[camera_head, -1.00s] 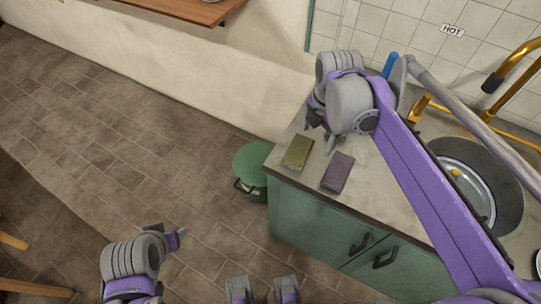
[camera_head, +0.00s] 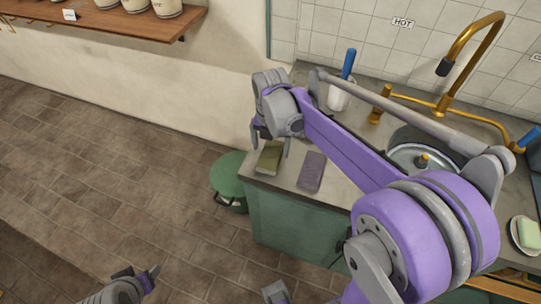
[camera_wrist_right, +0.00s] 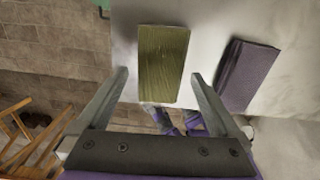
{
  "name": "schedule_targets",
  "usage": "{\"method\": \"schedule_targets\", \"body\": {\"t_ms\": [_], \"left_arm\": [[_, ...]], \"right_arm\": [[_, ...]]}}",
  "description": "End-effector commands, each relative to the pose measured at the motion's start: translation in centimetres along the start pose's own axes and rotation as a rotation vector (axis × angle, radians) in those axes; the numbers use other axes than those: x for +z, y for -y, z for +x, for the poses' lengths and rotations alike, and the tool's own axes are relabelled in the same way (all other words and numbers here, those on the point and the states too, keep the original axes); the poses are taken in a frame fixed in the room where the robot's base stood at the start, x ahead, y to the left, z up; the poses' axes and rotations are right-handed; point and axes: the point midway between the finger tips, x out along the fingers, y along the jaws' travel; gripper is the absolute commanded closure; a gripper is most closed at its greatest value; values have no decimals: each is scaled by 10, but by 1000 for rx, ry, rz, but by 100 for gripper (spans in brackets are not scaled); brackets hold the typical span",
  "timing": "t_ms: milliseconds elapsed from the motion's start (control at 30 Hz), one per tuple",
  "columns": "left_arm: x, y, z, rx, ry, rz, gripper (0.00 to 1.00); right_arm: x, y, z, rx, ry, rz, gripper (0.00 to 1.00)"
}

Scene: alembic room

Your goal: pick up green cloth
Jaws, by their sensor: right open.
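The green cloth (camera_head: 270,157) is a folded olive-green rectangle lying flat near the left end of the counter. It also shows in the right wrist view (camera_wrist_right: 164,62). My right gripper (camera_head: 270,143) is open and empty, above and just behind the cloth in the head view. In the right wrist view its two fingers (camera_wrist_right: 159,75) are spread wide, one toward each side of the cloth, with clear gaps. My left gripper (camera_head: 138,273) is low at the left, away from the counter, with its fingers apart and empty.
A folded purple cloth (camera_head: 311,172) lies just right of the green one. A green lidded bin (camera_head: 228,174) stands on the floor beside the counter's left end. A white cup (camera_head: 339,96), a gold faucet (camera_head: 470,45) and a sink are farther right.

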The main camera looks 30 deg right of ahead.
Motion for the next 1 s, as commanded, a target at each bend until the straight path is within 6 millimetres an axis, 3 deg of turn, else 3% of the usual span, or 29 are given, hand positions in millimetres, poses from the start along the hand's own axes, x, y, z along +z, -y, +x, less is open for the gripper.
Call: {"method": "schedule_targets", "body": {"t_ms": [167, 433, 800, 1000], "left_arm": [[1, 0, 2, 0, 1, 0, 39], [1, 0, 1, 0, 1, 0, 39], [1, 0, 1, 0, 1, 0, 39], [1, 0, 1, 0, 1, 0, 39]], "right_arm": [[0, 0, 21, 0, 0, 0, 0], [0, 0, 24, 0, 0, 0, 0], [0, 0, 24, 0, 0, 0, 67], [0, 0, 23, 0, 0, 1, 70]]}}
